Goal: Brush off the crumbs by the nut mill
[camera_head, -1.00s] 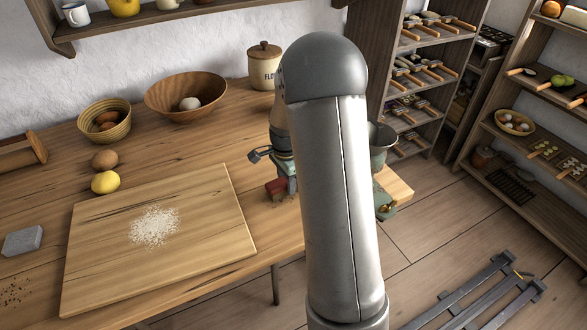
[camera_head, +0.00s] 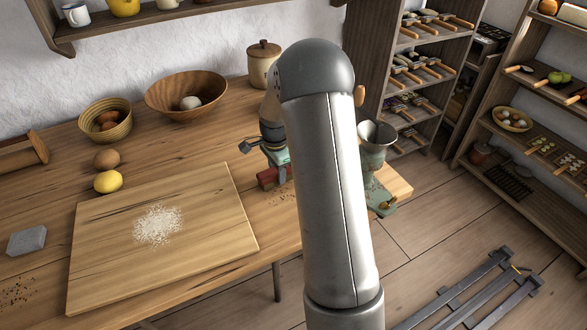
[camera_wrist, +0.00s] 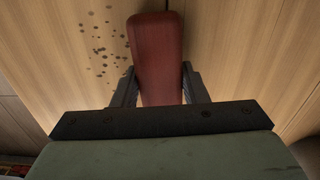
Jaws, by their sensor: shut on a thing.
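My gripper (camera_head: 275,167) is shut on a red, rounded block (camera_head: 268,178), perhaps a brush; no bristles show. In the wrist view the red block (camera_wrist: 156,55) sits between both fingers, low over the wooden tabletop. Dark crumbs (camera_wrist: 100,42) lie on the wood just left of it there. In the head view, crumbs (camera_head: 284,196) lie right beside the block, partly hidden by my arm. The green nut mill (camera_head: 374,150), with a wide hopper, stands at the table's right end, right of my gripper and partly behind my arm.
A cutting board (camera_head: 205,215) with white flour lies left of my gripper. A lemon (camera_head: 108,182), a grey block (camera_head: 27,240) and other dark specks (camera_head: 15,292) are further left. A wooden bowl (camera_head: 160,100) and flour canister (camera_head: 262,62) stand behind. The table's front edge is close.

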